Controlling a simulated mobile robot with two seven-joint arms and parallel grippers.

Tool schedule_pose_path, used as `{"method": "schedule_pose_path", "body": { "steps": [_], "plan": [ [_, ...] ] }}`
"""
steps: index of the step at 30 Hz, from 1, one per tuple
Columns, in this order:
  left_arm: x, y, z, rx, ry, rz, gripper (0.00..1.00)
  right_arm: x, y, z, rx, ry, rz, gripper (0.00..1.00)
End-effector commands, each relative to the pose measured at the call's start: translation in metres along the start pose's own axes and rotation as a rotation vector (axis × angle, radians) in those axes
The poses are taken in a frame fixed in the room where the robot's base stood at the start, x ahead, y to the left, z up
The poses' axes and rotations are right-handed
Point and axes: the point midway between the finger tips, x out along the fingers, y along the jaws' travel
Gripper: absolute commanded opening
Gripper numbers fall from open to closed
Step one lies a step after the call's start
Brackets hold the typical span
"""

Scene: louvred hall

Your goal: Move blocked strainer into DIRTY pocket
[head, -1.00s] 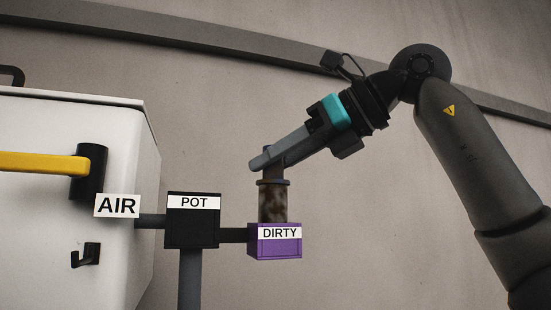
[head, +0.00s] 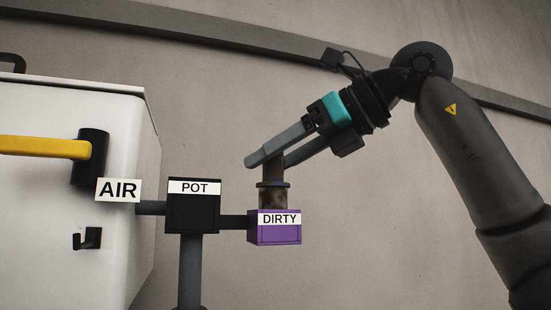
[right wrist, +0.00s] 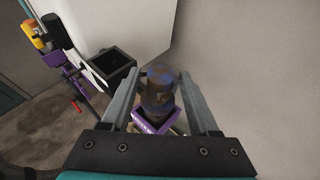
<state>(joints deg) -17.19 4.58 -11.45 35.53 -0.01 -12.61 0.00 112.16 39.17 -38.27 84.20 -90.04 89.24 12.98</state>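The blocked strainer (head: 272,198), a brown mottled cylinder with a collar and a narrower top, stands upright in the purple DIRTY pocket (head: 275,234). Its lower part is hidden inside the pocket. My right gripper (head: 268,163) is open, with its two grey fingers on either side of the strainer's top. In the right wrist view, the strainer (right wrist: 158,92) stands between the spread fingers (right wrist: 162,80), with gaps beside it. The purple pocket rim (right wrist: 142,127) shows below it. My left gripper is in neither view.
The black POT box (head: 193,220) stands on a post left of the DIRTY pocket, joined to it by a bar. A white cabinet (head: 50,200) with a yellow handle (head: 40,147), a hook (head: 87,238) and an AIR label (head: 118,190) is at the left. Space right of the pocket is clear.

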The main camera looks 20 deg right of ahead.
Motion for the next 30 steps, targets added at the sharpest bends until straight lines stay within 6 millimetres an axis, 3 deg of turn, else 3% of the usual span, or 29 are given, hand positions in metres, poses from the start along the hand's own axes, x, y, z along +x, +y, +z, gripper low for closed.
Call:
{"method": "schedule_pose_path", "body": {
  "steps": [13,30],
  "plan": [
    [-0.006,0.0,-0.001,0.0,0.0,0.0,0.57,-0.005,0.0,0.005,0.0,0.0,0.0,0.7],
    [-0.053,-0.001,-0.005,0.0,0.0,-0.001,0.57,-0.058,0.0,0.041,0.0,0.0,-0.001,0.7]
  ]
}}
